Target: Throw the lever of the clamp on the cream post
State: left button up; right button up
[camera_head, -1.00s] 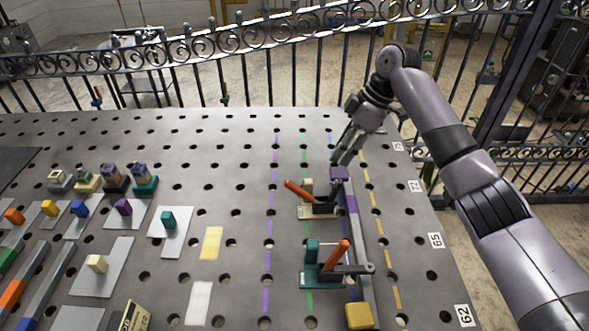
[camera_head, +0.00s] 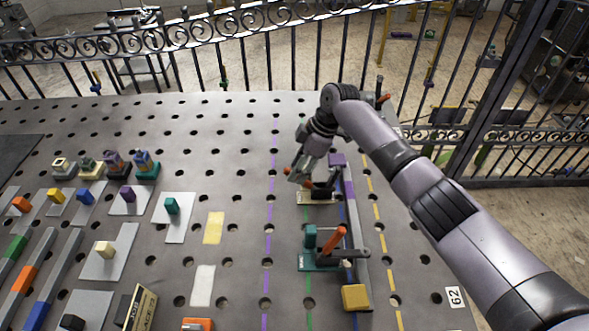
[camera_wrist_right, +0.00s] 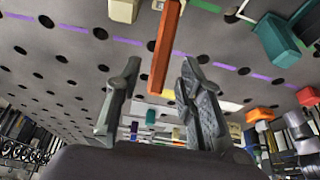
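The clamp with the cream post stands on a cream base (camera_head: 312,200) at the right part of the table, partly hidden behind my right gripper. Its orange lever (camera_wrist_right: 165,45) shows in the right wrist view, reaching down between the two fingers; the cream post (camera_wrist_right: 123,8) is at the top edge there. In the head view only bits of the lever show. My right gripper (camera_head: 297,174) is open at the lever's free end, with a finger on either side in the wrist view (camera_wrist_right: 160,72). I cannot tell whether they touch it. My left gripper is not in view.
A second clamp with a teal post (camera_head: 310,238) and raised orange lever (camera_head: 335,239) stands nearer. A long grey bar (camera_head: 350,205) with purple and yellow blocks runs right of both clamps. Coloured blocks on plates fill the left side. A metal fence (camera_head: 270,70) stands behind the table.

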jog(key=shift+x, duration=1)
jog(key=shift+a+f, duration=0.1)
jog(key=shift+f, duration=0.15)
grip_shut()
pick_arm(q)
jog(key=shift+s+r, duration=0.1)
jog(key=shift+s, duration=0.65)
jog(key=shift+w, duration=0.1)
